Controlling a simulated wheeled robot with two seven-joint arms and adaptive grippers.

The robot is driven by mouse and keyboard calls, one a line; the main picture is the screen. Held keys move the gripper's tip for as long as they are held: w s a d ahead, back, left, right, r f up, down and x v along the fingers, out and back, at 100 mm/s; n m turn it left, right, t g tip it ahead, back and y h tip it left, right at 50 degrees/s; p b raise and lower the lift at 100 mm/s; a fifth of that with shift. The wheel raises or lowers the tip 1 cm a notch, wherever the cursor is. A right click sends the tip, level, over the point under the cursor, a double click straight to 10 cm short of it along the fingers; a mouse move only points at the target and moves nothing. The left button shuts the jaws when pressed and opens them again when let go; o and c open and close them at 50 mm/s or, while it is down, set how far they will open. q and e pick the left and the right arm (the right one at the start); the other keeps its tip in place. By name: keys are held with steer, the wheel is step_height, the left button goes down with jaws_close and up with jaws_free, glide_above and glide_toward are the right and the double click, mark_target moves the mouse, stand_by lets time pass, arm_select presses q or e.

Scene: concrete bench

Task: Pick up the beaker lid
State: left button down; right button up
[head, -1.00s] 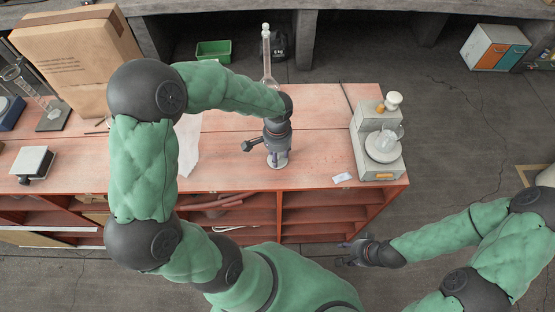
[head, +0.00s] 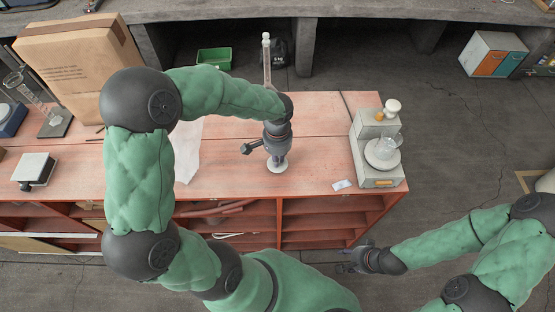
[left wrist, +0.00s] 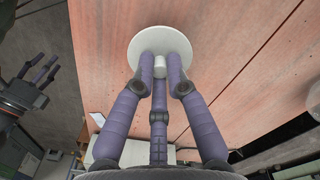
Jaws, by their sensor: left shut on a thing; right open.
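The beaker lid is a white disc with a small knob. In the left wrist view the lid (left wrist: 185,42) lies in front of the bench's red-brown wood. The purple fingers of my left gripper (left wrist: 163,70) are shut around the knob. In the head view the lid (head: 277,166) shows below my left gripper (head: 277,155), near the bench's middle; I cannot tell whether it touches the wood. My right gripper (head: 354,262) is open and empty, in front of the bench's front edge at the right. It also shows at the left of the left wrist view (left wrist: 45,72).
A grey device (head: 378,172) with a glass vessel (head: 387,146) stands at the bench's right end. A small white card (head: 342,184) lies beside it. A tall glass flask (head: 266,60) stands behind my left arm. A cardboard package (head: 80,65) is at the left.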

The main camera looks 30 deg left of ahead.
arm_select(q)
steer(key=w+d+r+p, duration=0.2)
steer(key=w+d+r, duration=0.1)
steer(key=d+r, duration=0.3)
steer(key=w+d+r+p, duration=0.3)
steer(key=d+r, duration=0.3)
steer(key=r, duration=0.1)
steer(key=shift+w+r+p, duration=0.3)
steer(key=shift+w+r, duration=0.05)
steer(key=shift+r, duration=0.05)
steer(key=shift+d, duration=0.1)
